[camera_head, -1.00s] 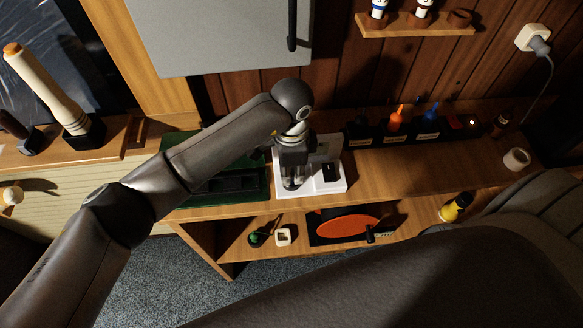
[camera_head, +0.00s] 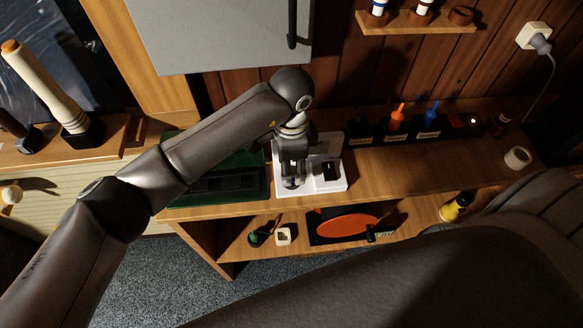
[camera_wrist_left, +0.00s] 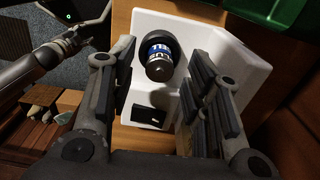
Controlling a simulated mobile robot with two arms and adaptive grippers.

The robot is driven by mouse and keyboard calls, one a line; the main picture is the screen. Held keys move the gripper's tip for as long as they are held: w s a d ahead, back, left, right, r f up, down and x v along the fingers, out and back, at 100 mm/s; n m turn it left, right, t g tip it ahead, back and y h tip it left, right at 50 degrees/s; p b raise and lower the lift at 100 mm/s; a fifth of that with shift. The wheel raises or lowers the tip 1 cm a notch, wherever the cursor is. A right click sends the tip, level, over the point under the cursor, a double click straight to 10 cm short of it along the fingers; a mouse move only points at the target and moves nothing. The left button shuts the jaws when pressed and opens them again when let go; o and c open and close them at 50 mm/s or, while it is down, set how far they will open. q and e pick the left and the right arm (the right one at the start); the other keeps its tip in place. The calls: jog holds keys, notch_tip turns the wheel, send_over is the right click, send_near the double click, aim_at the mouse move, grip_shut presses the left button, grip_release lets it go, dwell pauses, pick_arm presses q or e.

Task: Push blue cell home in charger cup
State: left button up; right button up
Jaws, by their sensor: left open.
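The blue cell (camera_wrist_left: 159,53) stands in the dark round cup (camera_wrist_left: 173,42) of the white charger (camera_wrist_left: 147,23) in the left wrist view. Its blue and white band and dark metal end show above the rim. Its lower part is hidden in the cup, so I cannot tell how deep it sits. My left gripper (camera_wrist_left: 161,75) is open, its fingers on either side of the cell with gaps visible. In the head view the left gripper (camera_head: 291,178) is over the left part of the charger (camera_head: 335,184), hiding the cell.
A green tray (camera_head: 259,184) lies left of the charger. The shelf (camera_head: 430,165) is clear right of the charger. An orange oval item (camera_head: 345,223) is below.

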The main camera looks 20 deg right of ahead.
aim_at(292, 170)
pick_arm(q)
notch_tip(292, 170, up, 10)
dwell(0.3)
jog(key=shift+f, duration=0.15)
